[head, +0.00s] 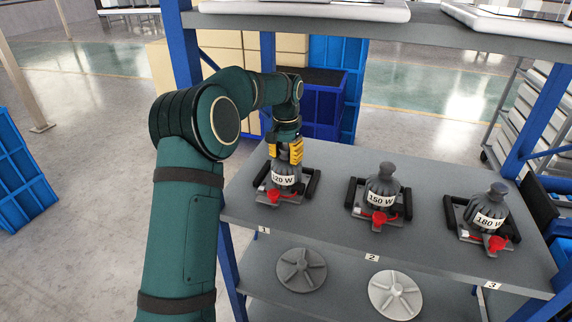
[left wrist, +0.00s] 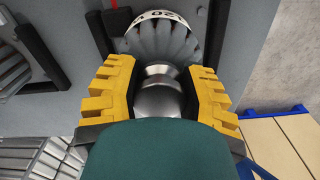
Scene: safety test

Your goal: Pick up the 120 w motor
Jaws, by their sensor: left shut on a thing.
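The 120 W motor (head: 286,178) is a grey ribbed motor with a white label, upright in its black holder (head: 313,186) at place 1 on the shelf. My left gripper (head: 286,152), with yellow fingers, is above it and shut on its top. In the left wrist view the yellow fingers (left wrist: 160,95) stand on both sides of the motor's silver neck (left wrist: 158,75); the ribbed body and part of the label show beyond. My dark green arm hides part of the lower wrist view. My right gripper is not in view.
The 150 W motor (head: 381,190) and the 180 W motor (head: 490,215) stand in holders to the right, with red parts in front. Round discs (head: 301,270) lie on the lower shelf. Blue posts (head: 541,115) and an upper shelf (head: 430,20) frame the space.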

